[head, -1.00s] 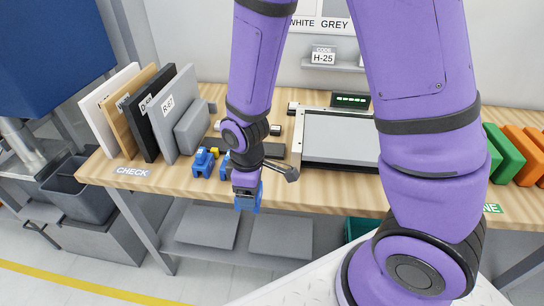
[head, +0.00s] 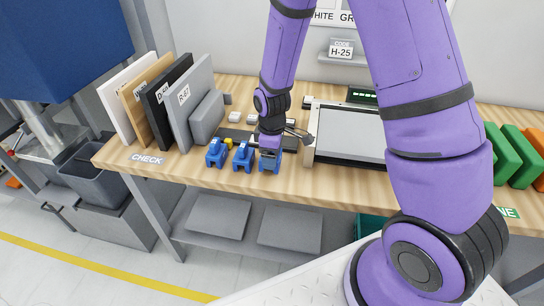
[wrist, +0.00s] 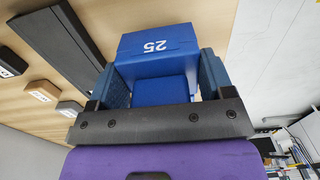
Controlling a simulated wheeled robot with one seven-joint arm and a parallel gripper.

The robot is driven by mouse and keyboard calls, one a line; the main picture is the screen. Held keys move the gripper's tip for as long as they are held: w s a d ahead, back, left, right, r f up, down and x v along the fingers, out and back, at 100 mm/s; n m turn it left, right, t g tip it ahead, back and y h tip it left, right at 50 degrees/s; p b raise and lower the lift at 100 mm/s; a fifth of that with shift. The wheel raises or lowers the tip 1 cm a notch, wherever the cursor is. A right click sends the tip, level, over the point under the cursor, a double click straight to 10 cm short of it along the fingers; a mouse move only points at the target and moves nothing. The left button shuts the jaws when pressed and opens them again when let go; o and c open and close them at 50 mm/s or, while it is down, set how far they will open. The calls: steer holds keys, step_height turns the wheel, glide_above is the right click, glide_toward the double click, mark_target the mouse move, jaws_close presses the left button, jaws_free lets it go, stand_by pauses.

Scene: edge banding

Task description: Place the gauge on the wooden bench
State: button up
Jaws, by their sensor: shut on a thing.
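My gripper (head: 270,157) is at the front part of the wooden bench (head: 330,185), right of two blue gauges. In the wrist view my gripper (wrist: 165,75) is shut on a blue gauge (wrist: 155,42) marked 25, one finger on each side. The held gauge also shows in the head view (head: 269,164), low at the bench top; I cannot tell whether it touches the wood. The two other blue gauges (head: 216,153) and (head: 243,156) stand upright in a row to its left.
Upright panels (head: 175,105) stand at the left, above a CHECK label (head: 146,159). A framed grey screen (head: 348,133) lies right of my gripper. Green and orange pieces (head: 510,150) stand at the far right. Bare wood runs along the front edge.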

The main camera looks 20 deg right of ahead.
steer(key=shift+f, duration=0.65)
steer(key=o, duration=1)
steer(key=shift+f, duration=0.15)
step_height(320, 180, up, 13)
steer(key=shift+f, duration=0.15)
steer(key=s+d+r+m+t, duration=0.1)
steer(key=s+d+r+m, duration=0.15)
steer(key=s+r, duration=0.4)
steer(key=s+d+r+m+t, duration=0.2)
steer(key=s+r+m, duration=0.1)
steer(key=r, duration=0.7)
steer(key=shift+s+d+r+m+t, duration=0.4)
steer(key=shift+s+r+m, duration=0.7)
steer(key=shift+s, duration=1.2)
steer(key=shift+s+d+r+m+t, duration=0.35)
steer(key=shift+s+d+r+m, duration=0.35)
steer(key=shift+s+r, duration=1.2)
steer(key=shift+s+d+r+m+t, duration=0.35)
steer(key=shift+s+r+m, duration=0.6)
steer(key=shift+s, duration=1.75)
